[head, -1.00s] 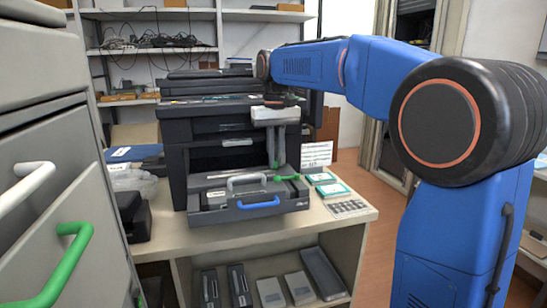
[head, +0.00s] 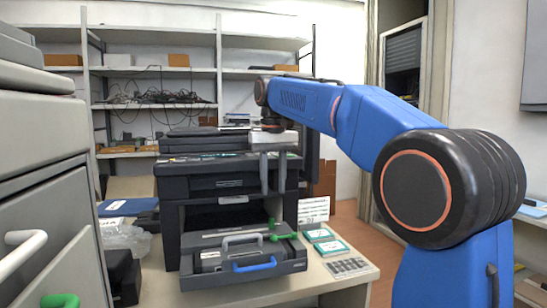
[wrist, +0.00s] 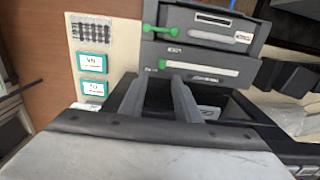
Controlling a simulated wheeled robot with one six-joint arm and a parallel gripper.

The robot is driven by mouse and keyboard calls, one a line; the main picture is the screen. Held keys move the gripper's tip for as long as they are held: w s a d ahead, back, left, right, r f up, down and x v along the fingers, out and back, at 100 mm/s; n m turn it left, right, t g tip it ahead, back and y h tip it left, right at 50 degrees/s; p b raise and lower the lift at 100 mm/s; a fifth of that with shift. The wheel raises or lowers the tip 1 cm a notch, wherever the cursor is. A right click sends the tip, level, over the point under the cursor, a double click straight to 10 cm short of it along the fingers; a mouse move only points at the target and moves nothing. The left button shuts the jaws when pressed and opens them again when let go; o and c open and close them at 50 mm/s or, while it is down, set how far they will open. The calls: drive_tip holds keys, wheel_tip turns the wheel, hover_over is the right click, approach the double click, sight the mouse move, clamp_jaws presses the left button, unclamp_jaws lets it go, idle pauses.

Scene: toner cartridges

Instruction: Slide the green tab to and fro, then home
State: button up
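The green tab (wrist: 161,64) sits at the left end of a pale slot (wrist: 205,65) in the printer's pulled-out unit, in the wrist view; the small label beside it is too blurred to read. In the head view the tab (head: 271,223) shows at the right of the unit. My gripper (head: 273,192) hangs above and behind the tab, empty, its two fingers apart. Its fingers also show spread in the wrist view (wrist: 155,80), clear of the tab. The dark printer (head: 230,183) stands on the table.
Two green-edged cards (head: 326,241) and a keypad-like sheet (head: 348,267) lie to the right. A clear bag (head: 125,238) lies left. Shelves stand behind.

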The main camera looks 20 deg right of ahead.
wheel_tip(320, 180, up, 8)
idle(0.4)
idle(0.8)
drive_tip(key=s+d+f+t, duration=0.2)
drive_tip(key=s+d+f, duration=0.1)
drive_tip(key=s+f, duration=1.3)
drive_tip(key=s+d+f+t, duration=0.2)
drive_tip(key=s+d+f, duration=0.2)
drive_tip(key=s+f, duration=1.3)
wheel_tip(320, 180, down, 4)
drive_tip(key=shift+s+r+t, duration=0.1)
drive_tip(key=shift+s+t, duration=0.2)
drive_tip(key=shift+t, duration=0.1)
